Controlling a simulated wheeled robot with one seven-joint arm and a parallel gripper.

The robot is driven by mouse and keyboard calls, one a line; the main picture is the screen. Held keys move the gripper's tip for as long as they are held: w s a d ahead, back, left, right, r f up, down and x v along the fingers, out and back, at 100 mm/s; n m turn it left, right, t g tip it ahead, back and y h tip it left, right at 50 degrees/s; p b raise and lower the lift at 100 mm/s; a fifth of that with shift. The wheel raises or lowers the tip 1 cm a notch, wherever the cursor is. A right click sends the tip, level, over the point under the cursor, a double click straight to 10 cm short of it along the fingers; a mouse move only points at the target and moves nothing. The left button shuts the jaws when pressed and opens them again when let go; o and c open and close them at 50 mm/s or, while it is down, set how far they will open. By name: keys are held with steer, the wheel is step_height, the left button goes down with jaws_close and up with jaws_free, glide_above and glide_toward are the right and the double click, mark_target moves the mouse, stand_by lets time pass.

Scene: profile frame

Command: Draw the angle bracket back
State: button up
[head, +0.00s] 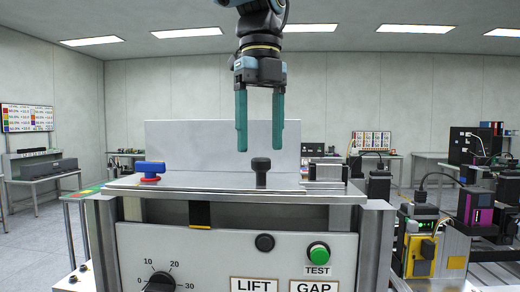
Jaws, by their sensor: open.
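My gripper (260,151) is open and points straight down, with teal fingers well apart and nothing between them. Just below its fingertips stands a black knob (261,172) on the grey top plate (225,196) of the bench fixture. A silver metal piece with an upright part (326,172) sits at the right end of that plate. It may be the angle bracket, but I cannot tell for sure. My gripper is to its left and higher. A pale upright panel (185,145) stands behind my fingers.
A blue lever on a red base (150,171) stands at the plate's left. The front panel (205,250) has a dial (160,282), a black knob (264,243) and a green TEST button (318,253). Yellow and black equipment (422,253) stands close on the right.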

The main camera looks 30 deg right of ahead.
steer(key=shift+f, duration=1.45)
jaws_close()
